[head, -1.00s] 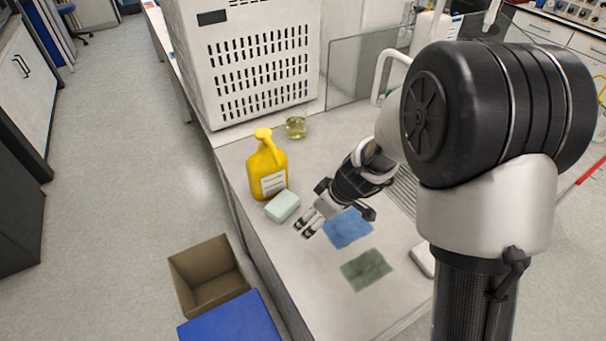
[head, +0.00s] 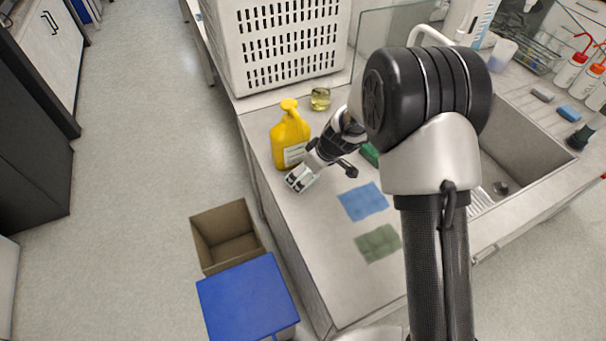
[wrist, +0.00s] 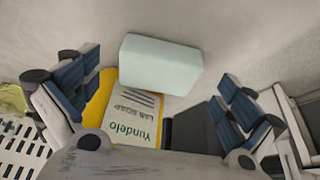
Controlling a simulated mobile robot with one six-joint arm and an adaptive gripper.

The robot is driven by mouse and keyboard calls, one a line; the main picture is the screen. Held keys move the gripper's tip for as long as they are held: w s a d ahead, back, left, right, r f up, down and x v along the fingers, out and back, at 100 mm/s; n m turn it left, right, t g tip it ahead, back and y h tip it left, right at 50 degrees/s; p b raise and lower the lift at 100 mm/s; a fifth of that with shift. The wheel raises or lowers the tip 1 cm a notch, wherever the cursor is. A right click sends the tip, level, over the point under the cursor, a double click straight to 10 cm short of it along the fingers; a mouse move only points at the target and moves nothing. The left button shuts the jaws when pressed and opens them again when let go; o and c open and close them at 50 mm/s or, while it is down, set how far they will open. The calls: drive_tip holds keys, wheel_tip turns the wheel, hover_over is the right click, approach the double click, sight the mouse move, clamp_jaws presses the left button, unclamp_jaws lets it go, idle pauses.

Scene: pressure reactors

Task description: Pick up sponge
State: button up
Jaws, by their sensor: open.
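A pale mint block (wrist: 160,62), which looks like the sponge, lies on the counter beside the yellow bottle (head: 289,135). In the wrist view it sits between and slightly beyond my open fingers, with clear room on both sides. In the head view my gripper (head: 300,179) is right at the block and mostly hides it. My gripper also shows in the wrist view (wrist: 163,84), its blue-padded fingers spread and empty. I cannot tell its exact height above the counter.
The bottle (wrist: 138,113) stands very close to my fingers. A blue cloth (head: 363,202) and a green cloth (head: 378,243) lie flat on the counter. A green item (head: 370,154) is partly hidden behind my arm. An open box (head: 225,237) is below the counter edge.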

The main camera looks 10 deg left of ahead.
drive_tip(key=shift+w+a+f, duration=0.35)
drive_tip(key=shift+a+f, duration=0.25)
drive_tip(key=shift+f, duration=0.1)
drive_tip(key=shift+w+a+f, duration=0.3)
drive_tip(key=shift+a+f, duration=0.25)
drive_tip(key=shift+f, duration=0.15)
drive_tip(key=shift+c, duration=0.2)
drive_tip(key=c, duration=0.9)
drive_tip(key=shift+c, duration=0.2)
drive_tip(key=shift+r, duration=0.15)
drive_tip(key=shift+s+a, duration=0.1)
drive_tip(key=shift+s, duration=0.05)
drive_tip(key=s+a, duration=1.2)
drive_tip(key=shift+s+a, duration=0.15)
drive_tip(key=shift+s, duration=0.2)
